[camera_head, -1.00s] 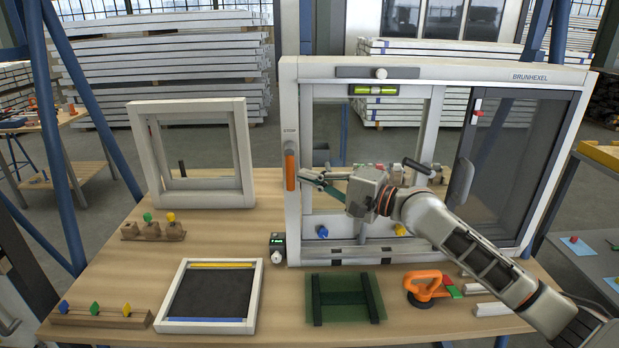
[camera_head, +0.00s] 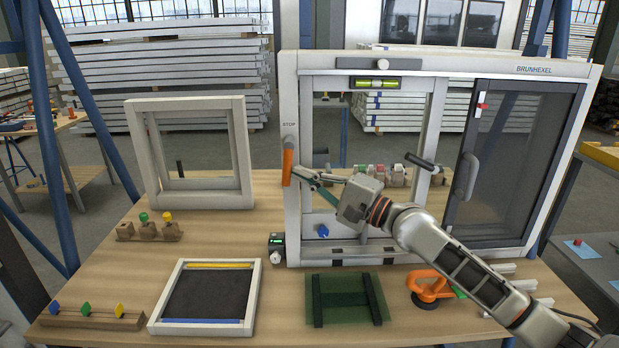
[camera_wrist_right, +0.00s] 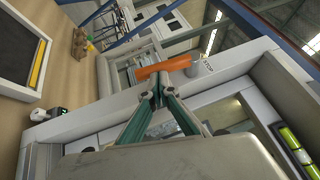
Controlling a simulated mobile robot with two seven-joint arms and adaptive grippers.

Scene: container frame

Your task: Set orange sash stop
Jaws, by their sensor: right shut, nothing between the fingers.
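The orange sash stop (camera_head: 287,167) is a slim upright handle on the left post of the large white frame (camera_head: 290,225), below the printed word STOP. It leans slightly in the head view. My right gripper (camera_head: 298,172) is shut and empty, with its fingertips right at the stop's lower part. In the right wrist view the fingertips (camera_wrist_right: 157,80) meet the edge of the orange stop (camera_wrist_right: 163,68); they look to be touching it, not around it. My left gripper is not in view.
A green spirit level (camera_head: 377,83) sits on the frame's top rail. A dark sliding panel (camera_head: 510,160) fills the right side. A small device with a green display (camera_head: 277,243) stands at the frame's foot. An orange suction lifter (camera_head: 430,287) lies at front right.

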